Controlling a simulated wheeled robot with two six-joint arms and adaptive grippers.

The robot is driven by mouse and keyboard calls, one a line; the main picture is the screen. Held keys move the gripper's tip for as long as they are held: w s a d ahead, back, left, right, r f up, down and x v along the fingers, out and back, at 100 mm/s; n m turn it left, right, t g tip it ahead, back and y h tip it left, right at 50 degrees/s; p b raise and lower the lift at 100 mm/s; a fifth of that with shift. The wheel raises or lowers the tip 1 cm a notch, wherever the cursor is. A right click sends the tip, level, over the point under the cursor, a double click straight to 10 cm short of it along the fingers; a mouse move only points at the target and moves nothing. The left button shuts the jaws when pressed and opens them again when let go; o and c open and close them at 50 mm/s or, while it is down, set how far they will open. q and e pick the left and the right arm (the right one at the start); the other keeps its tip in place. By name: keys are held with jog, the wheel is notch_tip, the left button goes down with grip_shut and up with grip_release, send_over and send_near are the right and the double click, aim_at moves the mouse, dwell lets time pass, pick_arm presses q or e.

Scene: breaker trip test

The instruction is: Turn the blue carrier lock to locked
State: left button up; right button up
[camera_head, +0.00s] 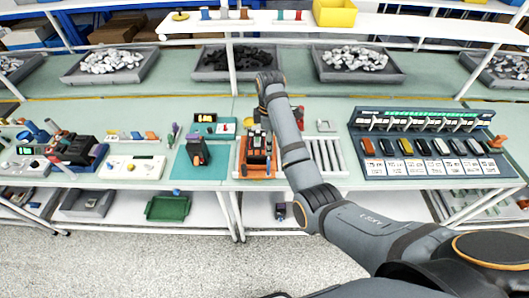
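My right arm comes in from the lower right and reaches over the middle of the workbench. Its wrist bends down at the far end, and the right gripper (258,145) appears to be over a dark device on an orange carrier (262,172). The fingers blend with the dark device, so I cannot tell whether they are open or shut, or touching it. A small blue knob-like part (177,191) shows at the front edge of the teal station left of the carrier; I cannot tell if it is the blue carrier lock or how it is turned. My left gripper is not in view.
A teal station (190,172) with a dark upright device stands left of the carrier. A roller strip (326,155) lies to the right, then a dark blue rack (425,145) with several coloured modules. Grey bins stand behind; a green tray (167,207) sits on the lower shelf.

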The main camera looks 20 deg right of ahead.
aim_at(269, 160)
notch_tip(269, 160, down, 9)
jog(key=p, duration=0.2)
jog(key=shift+f+p, duration=0.1)
jog(key=shift+p, duration=0.25)
jog(key=shift+s+f, duration=0.1)
jog(key=shift+f, duration=0.5)
jog(key=c, duration=1.2)
jog(key=shift+o, duration=0.2)
